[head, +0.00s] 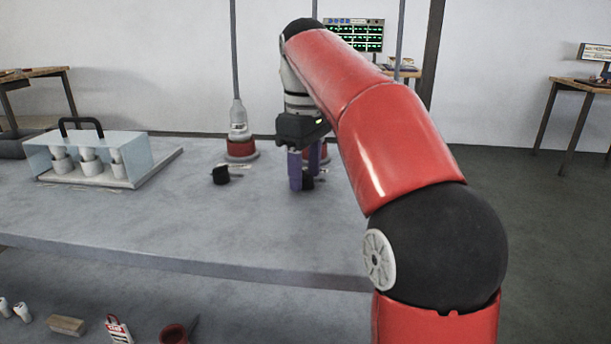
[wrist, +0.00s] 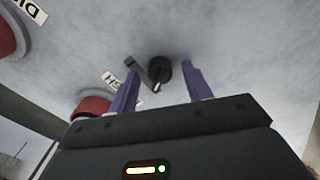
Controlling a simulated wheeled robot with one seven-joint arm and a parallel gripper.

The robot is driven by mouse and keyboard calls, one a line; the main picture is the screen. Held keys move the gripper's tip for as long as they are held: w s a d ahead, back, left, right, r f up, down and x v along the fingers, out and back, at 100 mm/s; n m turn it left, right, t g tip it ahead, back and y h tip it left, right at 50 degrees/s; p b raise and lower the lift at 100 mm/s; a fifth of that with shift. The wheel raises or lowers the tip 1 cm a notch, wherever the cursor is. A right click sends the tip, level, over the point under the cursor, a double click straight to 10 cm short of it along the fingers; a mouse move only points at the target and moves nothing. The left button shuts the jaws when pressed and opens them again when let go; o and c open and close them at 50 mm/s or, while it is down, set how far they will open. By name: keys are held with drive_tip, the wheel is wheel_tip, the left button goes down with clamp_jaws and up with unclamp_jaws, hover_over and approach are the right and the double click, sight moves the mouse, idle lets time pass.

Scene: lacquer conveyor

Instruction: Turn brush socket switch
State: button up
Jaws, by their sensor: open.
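A round black switch knob (wrist: 161,69) with a small pale mark sits on the grey bench top. In the wrist view it lies between the tips of my two purple fingers, with visible gaps on both sides. My gripper (wrist: 160,75) is open, pointing down at the knob. A label ending in "SH" (wrist: 112,79) lies beside a red socket base (wrist: 92,104) near the left finger. In the head view my gripper (head: 305,176) is low over the bench, and part of the dark knob (head: 307,183) shows at the fingers.
A second black knob (head: 220,174) stands to the left, near a red-based socket (head: 241,150) holding a grey tool on a cable. A clear-sided case (head: 130,158) with a black handle stands further left. The bench front is clear.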

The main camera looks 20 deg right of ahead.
drive_tip(key=shift+f, duration=0.2)
drive_tip(key=shift+c, duration=0.4)
drive_tip(key=c, duration=0.9)
drive_tip(key=shift+r, duration=0.1)
drive_tip(key=shift+r+m+p, duration=0.1)
drive_tip(key=shift+m+p, duration=0.8)
drive_tip(key=shift+p, duration=0.05)
drive_tip(key=m+p, duration=0.1)
drive_tip(key=m, duration=0.1)
drive_tip(key=shift+m, duration=0.3)
drive_tip(key=m, duration=0.3)
drive_tip(key=shift+m, duration=2.2)
